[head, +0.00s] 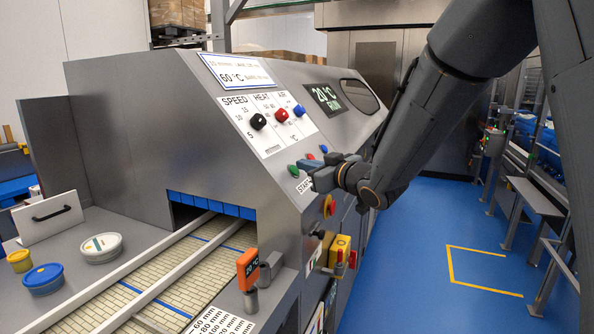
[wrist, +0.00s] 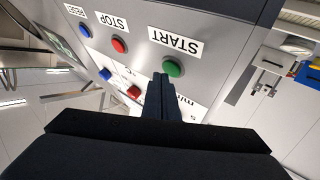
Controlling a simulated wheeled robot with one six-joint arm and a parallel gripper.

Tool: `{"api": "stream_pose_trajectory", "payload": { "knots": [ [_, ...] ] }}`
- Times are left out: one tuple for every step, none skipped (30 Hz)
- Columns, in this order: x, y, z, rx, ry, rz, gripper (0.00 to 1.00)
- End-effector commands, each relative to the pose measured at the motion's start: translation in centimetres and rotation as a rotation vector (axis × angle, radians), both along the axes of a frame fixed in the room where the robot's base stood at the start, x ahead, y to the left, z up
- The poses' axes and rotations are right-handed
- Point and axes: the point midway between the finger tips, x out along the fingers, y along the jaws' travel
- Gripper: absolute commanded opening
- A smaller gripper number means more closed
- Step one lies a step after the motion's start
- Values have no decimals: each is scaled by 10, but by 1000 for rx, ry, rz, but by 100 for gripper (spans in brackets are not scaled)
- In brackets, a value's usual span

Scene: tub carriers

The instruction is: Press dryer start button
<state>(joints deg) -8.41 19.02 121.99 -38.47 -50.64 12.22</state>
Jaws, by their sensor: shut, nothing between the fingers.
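The green start button (wrist: 173,68) sits on the dryer's panel beside its upside-down START label (wrist: 175,42) in the wrist view. It also shows in the head view (head: 293,171). My gripper (head: 306,168) is shut and empty, with its fingertips close to the green button. In the wrist view the gripper tips (wrist: 160,78) overlap the panel just left of and below the button. I cannot tell whether they touch it. The red stop button (wrist: 119,45) and blue reset button (wrist: 85,31) lie to the left; neither is covered by the gripper.
Black (head: 258,121), red (head: 282,115) and blue (head: 299,110) knobs sit higher on the dryer. A red-and-yellow emergency stop (head: 330,205) is below my gripper. The conveyor belt (head: 180,285) holds no tubs. Blue floor (head: 420,270) is free at right.

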Motion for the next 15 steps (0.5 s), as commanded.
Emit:
{"api": "stream_pose_trajectory", "payload": {
  "knots": [
    [0,-1,1,0,0,0,0],
    [0,-1,2,0,0,0,0],
    [-1,-2,3,0,0,-1,0],
    [-1,-4,4,0,0,-1,0],
    [-2,-5,6,0,0,-1,0],
    [-3,-7,8,0,0,-1,0],
    [-3,-9,10,0,0,-1,0],
    [-4,-11,12,0,0,-1,0],
    [-5,-14,15,-1,0,-2,0],
    [-6,-16,17,-1,0,-2,0],
    [-6,-18,19,-1,0,-2,0],
    [-7,-20,21,-1,1,-1,0],
    [-8,-22,23,-1,0,-1,0],
    [-9,-24,25,-1,-1,-1,0],
    [-10,-26,27,-1,-1,-1,0]
  ]
}}
